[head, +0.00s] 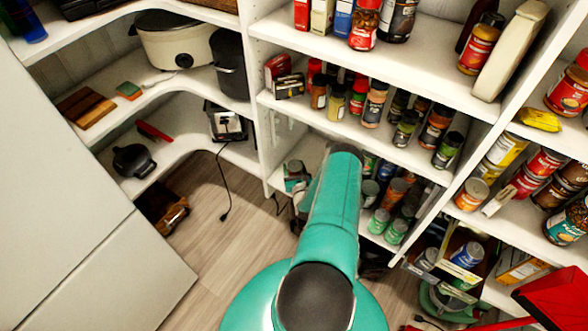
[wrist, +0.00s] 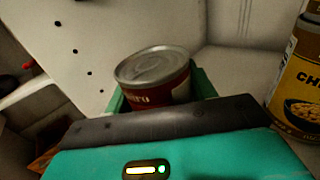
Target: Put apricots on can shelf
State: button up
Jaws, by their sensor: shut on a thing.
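In the wrist view my gripper (wrist: 163,98) is shut on a short red can (wrist: 155,80) with a silver lid. The can looks roughly upright, with a green finger showing on either side of it. Only part of its label shows, so I cannot read whether it says apricots. A taller yellow can with a chickpea-like label (wrist: 296,85) stands at the right edge, apart from the held can. In the head view cans stand on the right-hand shelves, such as a yellow can (head: 505,148). My teal arm reaches toward the lower middle shelves and hides part of them.
A white shelf panel with holes (wrist: 95,45) rises at left in the wrist view. Jars (head: 375,105) crowd the middle shelf. A slow cooker (head: 178,42) and black pot (head: 134,160) sit on the left shelves. A dark cord (head: 228,180) hangs down. Floor (head: 215,255) is open at left.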

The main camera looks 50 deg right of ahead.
jog(key=shift+f, duration=0.25)
jog(key=shift+f, duration=0.1)
jog(key=o, duration=1.3)
jog(key=v, duration=1.2)
jog(key=shift+s, duration=0.1)
